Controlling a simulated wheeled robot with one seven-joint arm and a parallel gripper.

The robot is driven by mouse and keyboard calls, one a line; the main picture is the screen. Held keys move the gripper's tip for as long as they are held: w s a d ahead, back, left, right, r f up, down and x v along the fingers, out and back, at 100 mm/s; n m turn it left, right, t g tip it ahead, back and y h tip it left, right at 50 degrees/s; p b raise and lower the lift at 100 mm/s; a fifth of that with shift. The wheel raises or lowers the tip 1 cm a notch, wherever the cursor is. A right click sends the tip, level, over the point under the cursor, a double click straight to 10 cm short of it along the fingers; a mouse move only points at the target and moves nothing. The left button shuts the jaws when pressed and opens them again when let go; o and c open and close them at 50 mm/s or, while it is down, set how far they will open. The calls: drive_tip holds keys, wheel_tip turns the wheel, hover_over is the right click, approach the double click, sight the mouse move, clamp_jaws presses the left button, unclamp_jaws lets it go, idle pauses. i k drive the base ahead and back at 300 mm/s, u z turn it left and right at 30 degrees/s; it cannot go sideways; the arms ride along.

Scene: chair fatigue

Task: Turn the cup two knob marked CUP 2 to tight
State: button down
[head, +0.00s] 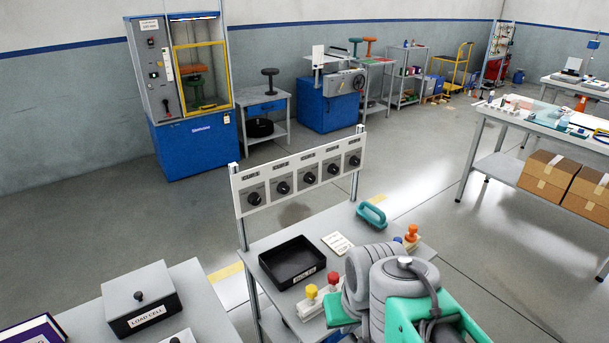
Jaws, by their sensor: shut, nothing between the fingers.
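A white panel (296,175) stands on two posts above a grey table and carries a row of several round black knobs. The first knob from the left (255,198), the second (283,188), the third (310,178), the fourth (333,169) and the last (355,160) each have a small label above. The labels are too small to read, so I cannot tell which knob is marked CUP 2. I cannot tell the knobs' settings. My grey and teal arm is at the bottom right, apart from the panel in the picture. My gripper's fingers do not show.
Below the panel, the table holds a black tray (274,279), a teal handled tool (371,215), a card (337,243) and red (333,281) and yellow (312,291) knobbed pieces. A load cell box (143,299) stands front left. Open floor lies behind the panel.

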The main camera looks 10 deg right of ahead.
sight(283, 188)
drive_tip(key=z, duration=0.55)
drive_tip(key=i, duration=0.5)
drive_tip(key=u, duration=1.95)
